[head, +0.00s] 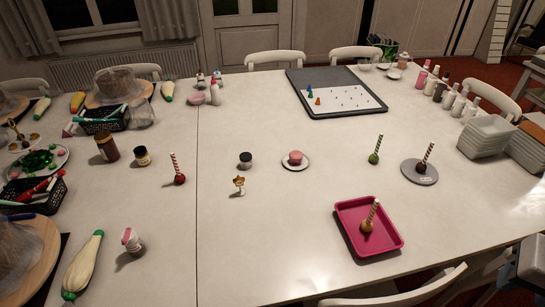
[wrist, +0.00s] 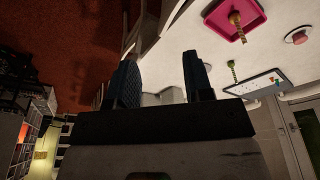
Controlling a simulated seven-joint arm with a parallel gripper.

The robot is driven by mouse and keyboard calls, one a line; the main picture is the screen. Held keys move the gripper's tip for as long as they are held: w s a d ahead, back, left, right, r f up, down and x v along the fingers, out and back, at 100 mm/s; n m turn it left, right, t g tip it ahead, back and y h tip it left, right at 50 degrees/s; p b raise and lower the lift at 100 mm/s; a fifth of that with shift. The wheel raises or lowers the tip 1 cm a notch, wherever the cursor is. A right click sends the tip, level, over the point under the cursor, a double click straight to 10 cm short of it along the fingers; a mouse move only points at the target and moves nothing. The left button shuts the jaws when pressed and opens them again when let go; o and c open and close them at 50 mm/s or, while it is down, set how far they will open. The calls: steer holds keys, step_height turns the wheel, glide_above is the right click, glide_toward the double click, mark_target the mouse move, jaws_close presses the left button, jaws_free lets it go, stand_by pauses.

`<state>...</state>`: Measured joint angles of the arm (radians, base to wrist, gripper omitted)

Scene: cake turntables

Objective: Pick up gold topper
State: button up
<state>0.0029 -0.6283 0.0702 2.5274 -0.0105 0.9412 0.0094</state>
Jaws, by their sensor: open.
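A small gold topper (head: 239,180) stands upright on the white table in the head view, left of the middle. It has a gold upper part above a pale lower part. It stands in front of a dark-lidded jar (head: 245,160) and apart from it. My gripper (wrist: 161,75) shows in the wrist view with its two dark fingers spread and nothing between them. It is away from the topper, which I cannot make out in the wrist view.
A pink tray (head: 393,245) with a gold-ball stick stands at the right front; the tray also shows in the wrist view (wrist: 215,22). A pink cake (head: 295,157) on a saucer and a red-ball stick (head: 179,179) flank the topper. The table in front of it is clear.

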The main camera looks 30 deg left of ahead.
steer(key=w+a+f+n+g, duration=0.1)
steer(key=w+a+f+n, duration=0.1)
steer(key=w+a+n, duration=1.45)
steer(key=n+g, duration=0.2)
steer(key=n, duration=0.9)
glide_above(240, 176)
steer(key=f, duration=2.2)
steer(key=shift+d+f, duration=0.3)
steer(key=shift+f, duration=0.05)
steer(key=shift+s+a+f+n, duration=0.1)
steer(key=shift+a+f+n, duration=0.15)
steer(key=shift+a, duration=0.05)
steer(key=shift+f, duration=0.1)
steer(key=shift+f, duration=1.15)
